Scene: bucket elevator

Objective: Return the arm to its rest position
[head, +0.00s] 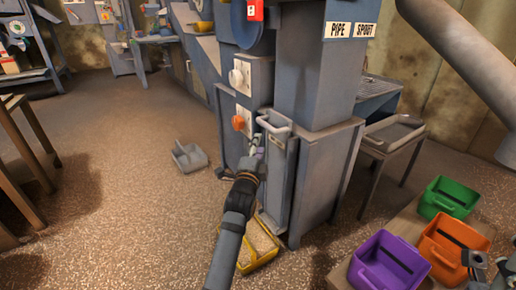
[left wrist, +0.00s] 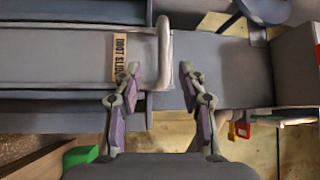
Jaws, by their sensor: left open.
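My left gripper (head: 257,142) is at the front of the blue-grey elevator casing, beside the pale handle (head: 274,128) of a grey slide panel. In the left wrist view my left gripper (left wrist: 160,75) is open. The handle (left wrist: 164,45) shows between its two fingertips, with a gap on each side; I cannot tell its depth from them. A label reading "BOOT SLIDE" (left wrist: 119,57) is partly hidden by a finger. At the lower right of the head view, part of my right gripper (head: 478,265) shows, cut off by the edge.
A yellow tray of grain (head: 262,247) lies below the left arm. A grey scoop (head: 188,156) lies on the floor. Green (head: 448,198), orange (head: 452,245) and purple (head: 388,262) bins stand lower right. An orange knob (head: 238,122) is close left of the gripper. Floor at left is open.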

